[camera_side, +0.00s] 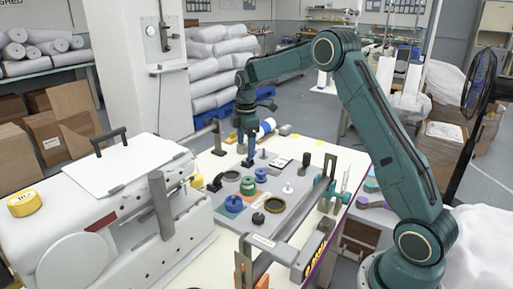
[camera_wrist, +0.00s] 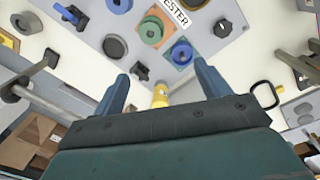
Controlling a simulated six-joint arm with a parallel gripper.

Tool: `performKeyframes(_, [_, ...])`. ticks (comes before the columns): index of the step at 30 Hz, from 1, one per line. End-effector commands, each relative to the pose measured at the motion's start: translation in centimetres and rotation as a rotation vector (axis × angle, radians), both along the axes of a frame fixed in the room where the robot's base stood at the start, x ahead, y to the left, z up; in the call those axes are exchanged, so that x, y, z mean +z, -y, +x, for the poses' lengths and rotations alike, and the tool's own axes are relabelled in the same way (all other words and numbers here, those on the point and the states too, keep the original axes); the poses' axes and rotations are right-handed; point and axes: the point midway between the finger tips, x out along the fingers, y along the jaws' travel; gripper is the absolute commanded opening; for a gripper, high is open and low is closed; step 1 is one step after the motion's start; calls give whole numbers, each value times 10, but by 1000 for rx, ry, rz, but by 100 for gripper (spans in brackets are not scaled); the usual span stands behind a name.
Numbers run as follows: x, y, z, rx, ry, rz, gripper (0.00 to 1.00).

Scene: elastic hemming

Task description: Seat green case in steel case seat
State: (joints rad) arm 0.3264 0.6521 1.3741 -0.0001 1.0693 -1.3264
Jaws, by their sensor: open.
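The green case (camera_side: 248,186) is a short round ring-like piece on the grey work board (camera_side: 290,200), between two blue round pieces. It also shows at the top of the wrist view (camera_wrist: 152,30), on an orange square patch. My gripper (camera_side: 248,163) is above the far part of the board, behind the green case in the side view. In the wrist view my gripper (camera_wrist: 162,71) has its two fingers wide apart, with nothing held between them. I cannot tell which part is the steel case seat; a dark round ring (camera_side: 231,176) lies left of the green case.
Blue pieces (camera_side: 234,203) (camera_side: 260,174) stand close to the green case. A brass-rimmed dark ring (camera_side: 274,205) lies nearer the front. A white machine (camera_side: 110,210) stands at the left. A black post (camera_side: 305,160) and a grey bar (camera_side: 290,235) flank the board at right.

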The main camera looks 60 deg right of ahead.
Motion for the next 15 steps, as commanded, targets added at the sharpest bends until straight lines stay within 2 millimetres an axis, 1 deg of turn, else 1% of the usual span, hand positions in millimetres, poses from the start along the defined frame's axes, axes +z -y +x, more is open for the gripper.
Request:
performKeyframes(1, [14,-8,-6,-22,16,-3,76])
performKeyframes(6, [53,-33,-30,-122,61,-6,76])
performKeyframes(11, [85,-57,-58,-218,108,-2,76])
performKeyframes(15, [108,-77,-85,-302,146,8,76])
